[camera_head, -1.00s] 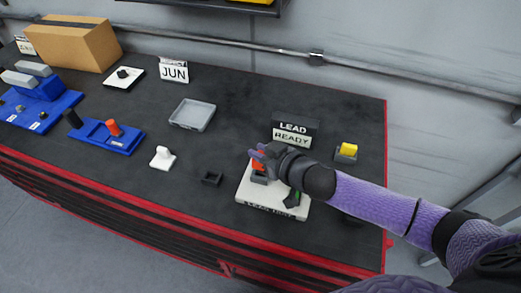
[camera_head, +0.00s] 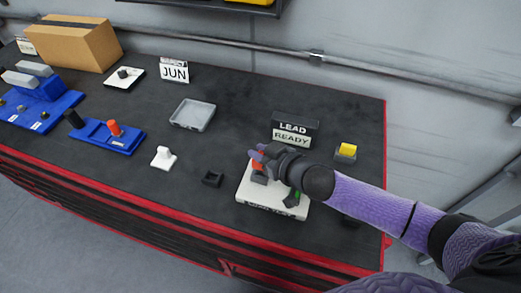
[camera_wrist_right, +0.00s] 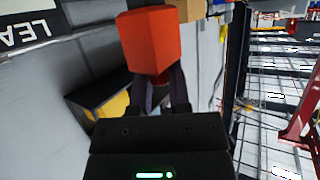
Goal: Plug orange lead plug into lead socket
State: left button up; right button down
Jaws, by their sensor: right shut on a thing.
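The orange lead plug (camera_wrist_right: 150,42) is held between the fingers of my right gripper (camera_wrist_right: 162,88) in the right wrist view. In the head view the same plug (camera_head: 258,162) shows as a small orange patch at the fingertips of my right gripper (camera_head: 261,156). It is over a dark grey block, probably the socket (camera_head: 259,178), on the white base plate (camera_head: 262,208). Whether the plug is seated in it cannot be told. My left gripper is not in view.
A sign reading LEAD READY (camera_head: 293,131) stands behind the plate. A yellow block (camera_head: 347,150) stands on a dark holder at right.

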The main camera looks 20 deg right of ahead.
dwell(0.3)
jog(key=shift+f+b, duration=0.85)
jog(key=shift+f, duration=0.55)
jog(key=shift+c, duration=2.4)
grip_release()
jog(key=shift+s, duration=0.1)
jog(key=p+v, duration=0.1)
jog(key=v, duration=0.9)
